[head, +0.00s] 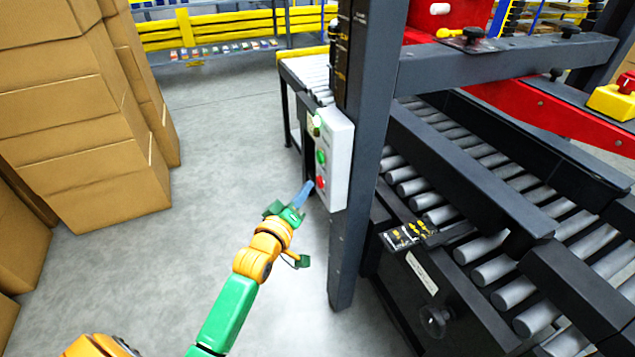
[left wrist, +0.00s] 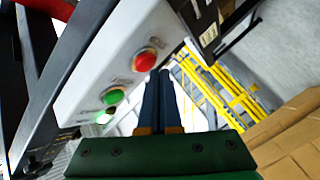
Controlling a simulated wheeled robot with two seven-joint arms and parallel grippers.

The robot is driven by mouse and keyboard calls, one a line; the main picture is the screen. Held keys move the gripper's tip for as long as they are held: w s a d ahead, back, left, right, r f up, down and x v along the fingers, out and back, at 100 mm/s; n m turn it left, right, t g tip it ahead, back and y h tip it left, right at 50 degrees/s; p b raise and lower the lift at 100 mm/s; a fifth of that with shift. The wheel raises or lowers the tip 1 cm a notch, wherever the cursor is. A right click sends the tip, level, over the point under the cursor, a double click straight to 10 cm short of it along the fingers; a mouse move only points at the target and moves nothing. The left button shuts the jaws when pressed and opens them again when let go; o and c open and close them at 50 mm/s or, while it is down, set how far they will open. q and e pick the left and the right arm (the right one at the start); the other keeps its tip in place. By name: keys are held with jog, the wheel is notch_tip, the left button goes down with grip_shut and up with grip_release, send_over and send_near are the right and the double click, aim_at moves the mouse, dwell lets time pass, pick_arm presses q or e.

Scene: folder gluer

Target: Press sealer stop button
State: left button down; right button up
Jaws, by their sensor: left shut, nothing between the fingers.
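The sealer's control box is a white panel (head: 335,160) on the dark upright post, and it also shows in the left wrist view (left wrist: 105,60). It carries a red button (head: 321,183) at its lower end and a green button (head: 321,157) above it. In the left wrist view the red button (left wrist: 145,60) is just beyond and left of the fingertips, with the green button (left wrist: 113,96) farther down. My left gripper (head: 306,188) is shut and empty, its blue fingers pointing at the red button. Whether the tips touch it I cannot tell. My right gripper is not in view.
The sealer's roller conveyor (head: 490,220) and dark post (head: 365,90) stand to the right. Stacked cardboard boxes (head: 90,110) stand at the left. A yellow box with a red button (head: 615,97) is at the far right. Grey floor (head: 220,130) between is clear.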

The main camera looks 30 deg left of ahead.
pick_arm(q)
jog(key=shift+w+d, duration=0.2)
jog(key=shift+w+d, duration=0.15)
jog(key=shift+w, duration=0.05)
dwell(0.5)
jog(key=shift+s, duration=0.1)
jog(key=s+a+p, duration=0.2)
jog(key=s+a, duration=0.2)
jog(key=s, duration=0.1)
jog(key=shift+s+a+p, duration=0.25)
jog(key=shift+a+p, duration=0.1)
jog(key=shift+a, duration=0.05)
dwell(0.8)
